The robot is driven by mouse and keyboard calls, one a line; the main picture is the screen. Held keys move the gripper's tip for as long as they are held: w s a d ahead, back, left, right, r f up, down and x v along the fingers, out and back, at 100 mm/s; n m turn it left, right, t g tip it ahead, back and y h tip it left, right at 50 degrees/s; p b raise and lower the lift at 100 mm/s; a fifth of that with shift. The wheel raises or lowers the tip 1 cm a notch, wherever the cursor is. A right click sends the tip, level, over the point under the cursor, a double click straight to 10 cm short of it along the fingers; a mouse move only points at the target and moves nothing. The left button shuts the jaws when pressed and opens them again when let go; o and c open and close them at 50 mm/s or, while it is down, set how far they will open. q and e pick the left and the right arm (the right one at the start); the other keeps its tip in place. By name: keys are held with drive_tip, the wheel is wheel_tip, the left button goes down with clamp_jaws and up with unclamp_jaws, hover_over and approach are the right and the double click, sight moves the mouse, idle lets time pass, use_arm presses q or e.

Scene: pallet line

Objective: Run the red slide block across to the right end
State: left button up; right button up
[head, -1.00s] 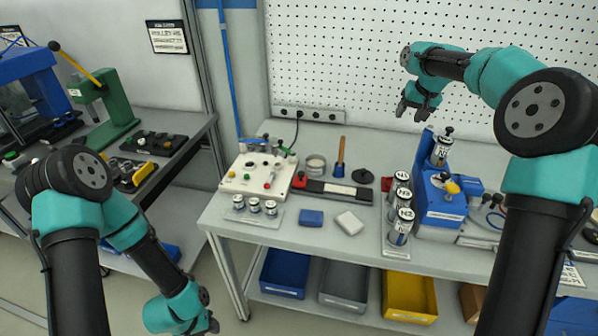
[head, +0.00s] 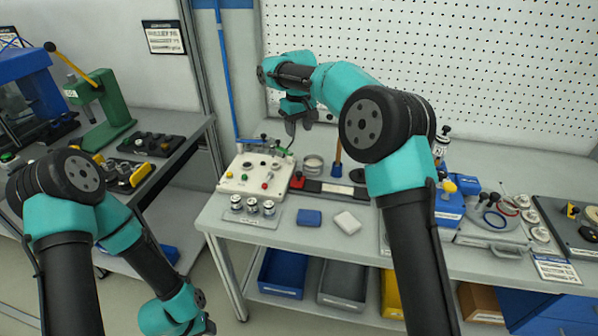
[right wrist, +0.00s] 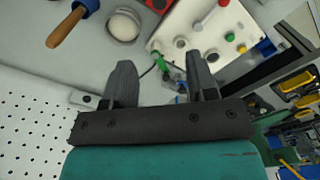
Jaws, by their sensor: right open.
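The red slide block (head: 297,181) sits at the left end of a dark slide rail (head: 314,186) with a pale label strip, on the workbench. My right gripper (head: 299,126) is open and empty, above and behind the block near the pegboard.
A white control panel (head: 257,173) with knobs stands left of the rail. Behind it are a round tin (head: 313,166) and a wooden-handled tool (head: 338,155). A blue block (head: 310,217) and a white block (head: 347,222) lie in front.

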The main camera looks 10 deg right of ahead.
sight(299, 173)
wheel_tip(299, 173, down, 18)
drive_tip(key=shift+r, duration=0.25)
idle(0.6)
clamp_jaws()
idle(0.4)
